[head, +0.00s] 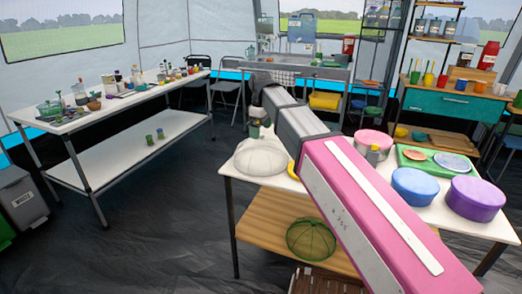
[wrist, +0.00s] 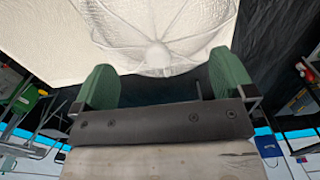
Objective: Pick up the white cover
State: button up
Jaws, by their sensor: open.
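The white cover (head: 262,157) is a dome-shaped mesh food cover. It rests on the left end of the near table's white top (head: 228,172). In the wrist view the cover (wrist: 165,25) fills the upper middle, with ribs meeting near its centre. My gripper (wrist: 160,64) is open, with its two green fingers apart and nothing held between them. The fingers reach toward the cover's near part; I cannot tell whether they touch it. In the head view my arm partly hides the gripper, which is just above and behind the cover.
A pink tin (head: 374,140), a blue container (head: 413,186), a purple container (head: 475,198) and a green tray (head: 410,164) share the tabletop. A green mesh cover (head: 311,238) lies on the wooden lower shelf (head: 262,215). A long white table (head: 125,108) stands at left.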

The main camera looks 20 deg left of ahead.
aim_at(261, 147)
jog(key=shift+w+f, duration=0.2)
jog(key=shift+f, duration=1.7)
jog(key=c, duration=0.8)
jog(key=shift+c, duration=0.2)
jog(key=shift+r, duration=0.15)
